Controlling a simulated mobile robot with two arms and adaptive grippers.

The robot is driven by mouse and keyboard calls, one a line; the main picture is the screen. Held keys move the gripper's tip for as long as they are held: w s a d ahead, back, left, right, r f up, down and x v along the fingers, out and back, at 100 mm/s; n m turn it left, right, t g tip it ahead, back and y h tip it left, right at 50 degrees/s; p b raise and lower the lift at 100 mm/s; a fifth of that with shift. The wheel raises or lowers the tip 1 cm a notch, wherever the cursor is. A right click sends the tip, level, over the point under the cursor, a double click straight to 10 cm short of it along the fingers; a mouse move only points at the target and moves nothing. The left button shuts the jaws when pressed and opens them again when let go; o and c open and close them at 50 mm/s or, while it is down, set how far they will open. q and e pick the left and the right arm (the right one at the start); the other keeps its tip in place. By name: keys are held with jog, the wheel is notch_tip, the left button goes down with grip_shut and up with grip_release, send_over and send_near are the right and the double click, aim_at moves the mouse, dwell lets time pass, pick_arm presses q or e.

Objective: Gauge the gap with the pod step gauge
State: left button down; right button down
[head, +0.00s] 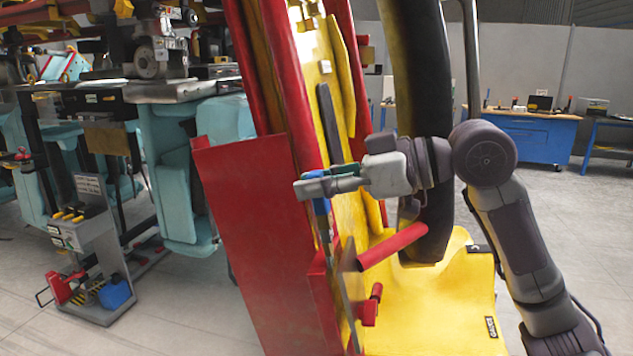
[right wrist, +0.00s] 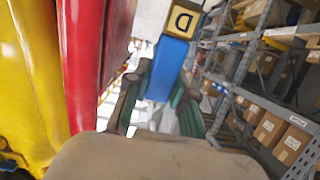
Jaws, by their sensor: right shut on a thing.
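The pod step gauge is a blue bar with a yellow end marked D; it shows in the right wrist view (right wrist: 168,66), and a small blue part of it shows in the head view (head: 321,206). My right gripper (head: 318,187) is shut on it, with green-sided fingers (right wrist: 160,98) on either side of the blue bar. The gripper is in front of a tall red and yellow pod structure (head: 240,235). The gauge's lower part and any contact with the structure are hard to see. The gap itself cannot be made out clearly. My left gripper is not in view.
A red bar (head: 392,247) sticks out below my right gripper, above a yellow base (head: 430,300). A dark curved column (head: 425,75) stands behind my right arm. A tool stand (head: 88,240) is at left. Shelves with boxes (right wrist: 262,90) fill the wrist view's right.

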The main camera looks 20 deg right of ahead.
aim_at(332, 223)
jog(key=shift+s+d+f+b, duration=0.2)
jog(key=shift+f+b, duration=0.55)
jog(key=shift+f, duration=0.3)
jog(key=shift+s+d+f+b, duration=0.1)
jog(key=shift+d+f+b, duration=0.1)
jog(key=shift+f+b, duration=0.7)
jog(key=shift+s+d+f+b, duration=0.1)
jog(key=shift+d+f+b, duration=0.1)
jog(key=shift+f+b, duration=0.7)
dwell(2.6)
jog(key=shift+a+f+p, duration=0.1)
jog(key=shift+f+p, duration=0.05)
jog(key=shift+p, duration=0.55)
dwell(1.0)
jog(key=shift+f, duration=0.15)
dwell(0.7)
